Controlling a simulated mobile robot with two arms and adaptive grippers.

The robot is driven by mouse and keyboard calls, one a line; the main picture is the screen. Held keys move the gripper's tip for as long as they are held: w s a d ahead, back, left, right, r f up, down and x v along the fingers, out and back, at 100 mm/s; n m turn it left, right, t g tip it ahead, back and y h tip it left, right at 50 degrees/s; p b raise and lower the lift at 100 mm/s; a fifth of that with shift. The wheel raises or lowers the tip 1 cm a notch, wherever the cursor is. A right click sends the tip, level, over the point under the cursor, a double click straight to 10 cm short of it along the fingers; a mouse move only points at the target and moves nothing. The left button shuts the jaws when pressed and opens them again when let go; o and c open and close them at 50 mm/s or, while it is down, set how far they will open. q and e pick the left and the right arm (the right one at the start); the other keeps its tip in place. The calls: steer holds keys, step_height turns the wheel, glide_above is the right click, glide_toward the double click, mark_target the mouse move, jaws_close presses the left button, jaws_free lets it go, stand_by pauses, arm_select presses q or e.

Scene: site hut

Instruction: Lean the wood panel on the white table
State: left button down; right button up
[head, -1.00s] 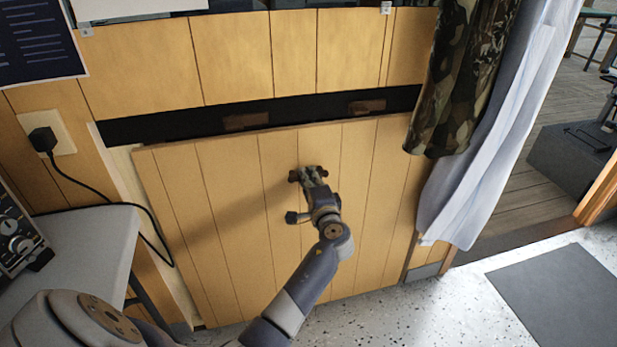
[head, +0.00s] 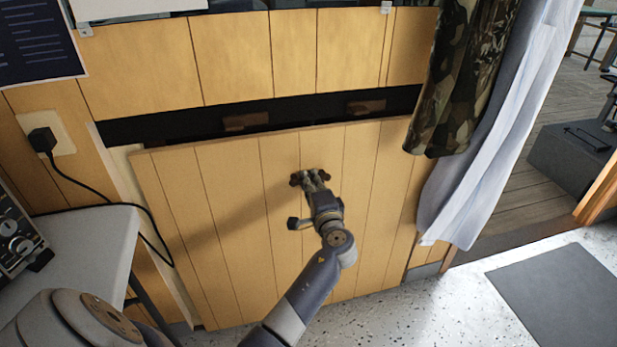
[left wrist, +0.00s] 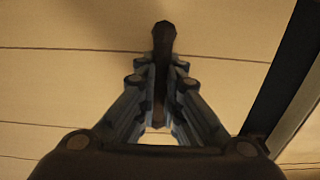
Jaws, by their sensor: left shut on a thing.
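The wood panel (head: 225,215) is a wide light-wood board with dark vertical grooves, set low in the wall in the head view. Its top edge stands out from the wall, with a dark gap above and behind it. My left gripper (head: 312,182) is shut on the panel's dark handle, near the panel's upper middle. In the left wrist view the fingers (left wrist: 161,85) close around the dark handle (left wrist: 163,40) against the wood panel (left wrist: 70,75). The white table (head: 85,240) is at the left, beside the panel; only part of it shows. My right gripper is out of view.
A device with knobs (head: 15,235) stands on the table. A camouflage garment (head: 470,75) and a pale curtain (head: 490,150) hang at the right.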

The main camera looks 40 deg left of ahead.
arm_select(q)
steer(key=shift+s+d+r, duration=0.1)
steer(key=shift+d+r, duration=0.05)
steer(key=shift+r, duration=0.25)
steer(key=shift+s+d, duration=0.1)
steer(key=shift+d, duration=0.05)
steer(key=shift+s+d+r, duration=0.2)
steer(key=shift+s+d, duration=0.2)
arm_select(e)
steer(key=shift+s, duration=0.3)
arm_select(q)
steer(key=shift+d, duration=0.1)
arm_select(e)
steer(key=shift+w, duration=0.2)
arm_select(q)
steer(key=shift+s+d, duration=0.1)
steer(key=d, duration=0.1)
steer(key=s+d, duration=0.1)
steer(key=shift+s+d+r, duration=0.15)
steer(key=shift+d+r, duration=0.2)
steer(key=shift+d, duration=0.05)
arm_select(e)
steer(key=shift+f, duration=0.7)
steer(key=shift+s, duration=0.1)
